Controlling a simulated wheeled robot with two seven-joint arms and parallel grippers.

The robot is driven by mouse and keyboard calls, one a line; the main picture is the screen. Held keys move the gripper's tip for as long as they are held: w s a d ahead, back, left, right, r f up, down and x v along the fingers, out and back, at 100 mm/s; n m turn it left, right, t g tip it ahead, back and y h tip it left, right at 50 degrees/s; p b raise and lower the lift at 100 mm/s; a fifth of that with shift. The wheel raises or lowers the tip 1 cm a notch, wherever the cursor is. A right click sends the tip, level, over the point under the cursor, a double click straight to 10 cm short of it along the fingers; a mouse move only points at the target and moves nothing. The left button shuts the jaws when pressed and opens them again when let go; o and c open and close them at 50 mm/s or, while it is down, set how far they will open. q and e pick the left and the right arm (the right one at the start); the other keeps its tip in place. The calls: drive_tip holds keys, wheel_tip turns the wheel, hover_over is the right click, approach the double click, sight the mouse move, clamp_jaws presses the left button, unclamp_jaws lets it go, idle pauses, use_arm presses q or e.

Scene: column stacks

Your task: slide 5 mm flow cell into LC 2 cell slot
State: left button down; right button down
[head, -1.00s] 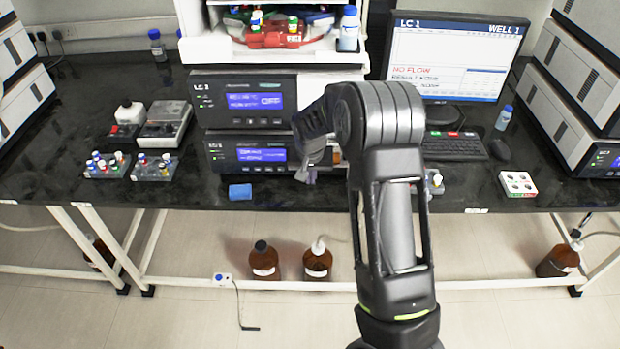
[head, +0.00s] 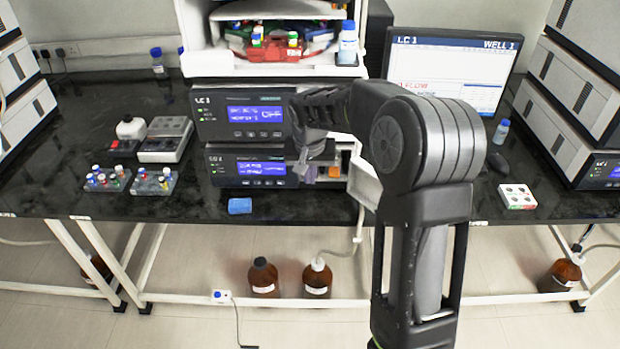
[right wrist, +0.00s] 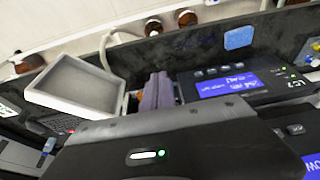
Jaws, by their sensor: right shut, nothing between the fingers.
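The LC 2 unit (head: 222,170) is the lower of two stacked dark units, with a lit blue display; its front also shows in the right wrist view (right wrist: 270,92). My right gripper (head: 307,174) is at the right part of its front, shut and empty. Its grey-purple fingers also show in the right wrist view (right wrist: 157,92), beside an opening with an orange part (right wrist: 133,104). A pale open tray or door (right wrist: 75,86) stands at that opening. I cannot make out the 5 mm flow cell or the cell slot itself. My left gripper is out of view.
The LC 1 unit (head: 212,115) sits on top of LC 2. A blue block (head: 240,206) lies at the bench's front edge. Vial racks (head: 108,180) stand left. A monitor (head: 455,65) and a white four-well block (head: 517,197) are right. Bench between racks and units is clear.

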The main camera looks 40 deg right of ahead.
drive_tip(key=shift+f, duration=0.1)
drive_tip(key=w+a+f+m+t+y+b, duration=0.1)
drive_tip(key=a+f+m+t+b, duration=0.2)
drive_tip(key=a+f+b, duration=0.55)
drive_tip(key=w+a+f+m+t+y+b, duration=0.15)
drive_tip(key=a+f+t+b, duration=0.35)
drive_tip(key=f, duration=0.6)
drive_tip(key=s+d+r+m+t+h+b, duration=0.2)
drive_tip(key=s+d+r+m+h, duration=0.3)
drive_tip(key=d+r+m+h, duration=0.6)
drive_tip(key=shift+s+r+m+t+b, duration=0.25)
drive_tip(key=shift+m+t, duration=0.55)
drive_tip(key=shift+m, duration=0.45)
drive_tip(key=shift+w+d+f, duration=0.1)
drive_tip(key=shift+w, duration=0.05)
